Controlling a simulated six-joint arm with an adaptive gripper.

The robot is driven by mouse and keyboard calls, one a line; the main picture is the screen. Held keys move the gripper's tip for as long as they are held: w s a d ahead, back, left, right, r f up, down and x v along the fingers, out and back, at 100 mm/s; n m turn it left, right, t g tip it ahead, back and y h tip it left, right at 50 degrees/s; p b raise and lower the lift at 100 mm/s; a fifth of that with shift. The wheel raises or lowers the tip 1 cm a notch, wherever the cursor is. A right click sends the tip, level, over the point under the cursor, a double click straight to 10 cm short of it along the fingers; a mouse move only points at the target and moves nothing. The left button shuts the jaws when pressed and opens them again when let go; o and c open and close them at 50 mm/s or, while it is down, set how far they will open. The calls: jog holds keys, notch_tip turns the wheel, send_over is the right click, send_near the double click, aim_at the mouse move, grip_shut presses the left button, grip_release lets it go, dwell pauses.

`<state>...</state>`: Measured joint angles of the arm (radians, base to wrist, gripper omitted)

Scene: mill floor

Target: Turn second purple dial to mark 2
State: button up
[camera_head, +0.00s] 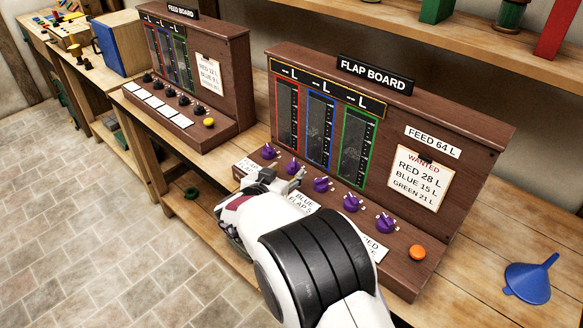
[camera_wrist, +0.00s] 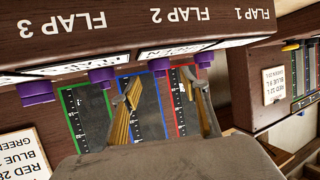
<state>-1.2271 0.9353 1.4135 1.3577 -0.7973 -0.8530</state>
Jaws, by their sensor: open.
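The flap board (camera_head: 480,170) carries a slanted row of purple dials. The second purple dial (camera_head: 293,166) from the left has small pale marks around it, too small to read; its pointer setting cannot be told. My gripper (camera_head: 282,180) is open just in front of the left part of the row, close to this dial. In the wrist view, upside down, the open fingers (camera_wrist: 161,85) have a purple dial (camera_wrist: 159,64) between and beyond their tips. No contact can be made out. Another purple dial (camera_wrist: 205,58) is near the right finger.
Neighbouring purple dials (camera_head: 321,184) sit close along the row, with an orange button (camera_head: 417,252) at its right end. A blue funnel (camera_head: 531,279) lies on the bench at right. The feed board (camera_head: 225,60) stands to the left. My arm hides some labels below the dials.

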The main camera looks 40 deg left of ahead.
aim_at(291, 168)
jog(key=shift+x, duration=2.4)
jog(key=c, duration=1.1)
